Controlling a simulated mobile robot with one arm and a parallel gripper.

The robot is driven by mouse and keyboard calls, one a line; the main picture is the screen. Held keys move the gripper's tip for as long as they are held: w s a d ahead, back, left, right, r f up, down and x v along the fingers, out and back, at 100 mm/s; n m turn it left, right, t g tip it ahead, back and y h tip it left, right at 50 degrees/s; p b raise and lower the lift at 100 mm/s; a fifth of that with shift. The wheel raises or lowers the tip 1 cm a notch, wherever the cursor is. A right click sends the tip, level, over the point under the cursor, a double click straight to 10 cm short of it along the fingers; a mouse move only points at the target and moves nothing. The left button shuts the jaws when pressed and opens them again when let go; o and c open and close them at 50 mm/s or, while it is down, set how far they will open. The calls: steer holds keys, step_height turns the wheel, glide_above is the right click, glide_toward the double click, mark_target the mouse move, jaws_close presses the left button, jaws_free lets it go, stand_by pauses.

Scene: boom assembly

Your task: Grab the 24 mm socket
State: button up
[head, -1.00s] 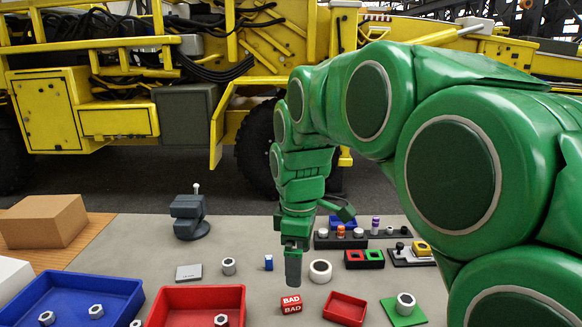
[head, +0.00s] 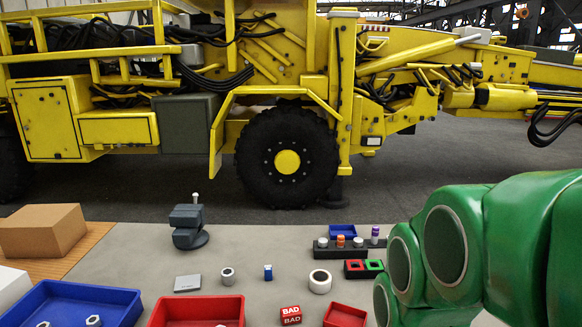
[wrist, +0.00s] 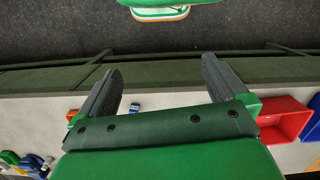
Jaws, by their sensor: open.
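A black rack (head: 325,251) at the back right of the table in the head view holds several small round pieces, among them a grey one (head: 322,242), one with an orange band (head: 341,241) and one with a purple band (head: 375,234). They may be sockets. I cannot read any size, so I cannot tell which is the 24 mm socket. My gripper (wrist: 162,80) shows in the wrist view with its two dark fingers wide apart and nothing between them. In the head view my gripper is out of sight; only my green arm shows at the lower right.
A blue bin (head: 75,300), a red bin (head: 195,310) and a small red tray (head: 345,316) stand in front. A grey vise-like device (head: 188,226), a white ring (head: 320,281) and a BAD block (head: 291,315) are on the table. A yellow machine (head: 290,100) stands behind.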

steer(key=s, duration=0.1)
steer(key=m, duration=0.1)
steer(key=s+f, duration=0.1)
steer(key=shift+s+d+f, duration=0.1)
steer(key=shift+s+d, duration=0.2)
steer(key=shift+s, duration=0.05)
steer(key=c, duration=0.5)
steer(key=shift+c, duration=0.2)
steer(key=w+a+f+n+g+y, duration=0.1)
steer(key=w+a+f+n+y, duration=0.4)
steer(key=w, duration=0.4)
steer(key=w+a+f+n+y, duration=0.2)
steer(key=w+a+n, duration=0.5)
steer(key=w+n, duration=0.1)
steer(key=w+f+n+t+y, duration=0.1)
steer(key=w+f, duration=0.3)
steer(key=w+d+f+n+y, duration=0.1)
steer(key=w+f+n+y, duration=0.1)
steer(key=w+f, duration=0.2)
steer(key=w+d+f+n+t+y, duration=0.1)
steer(key=w+f+y, duration=0.1)
steer(key=w+f, duration=0.3)
steer(key=shift+w+n+t, duration=0.2)
steer(key=shift+n+t, duration=0.1)
steer(key=shift+r+x, duration=0.2)
steer(key=shift+x, duration=3.7)
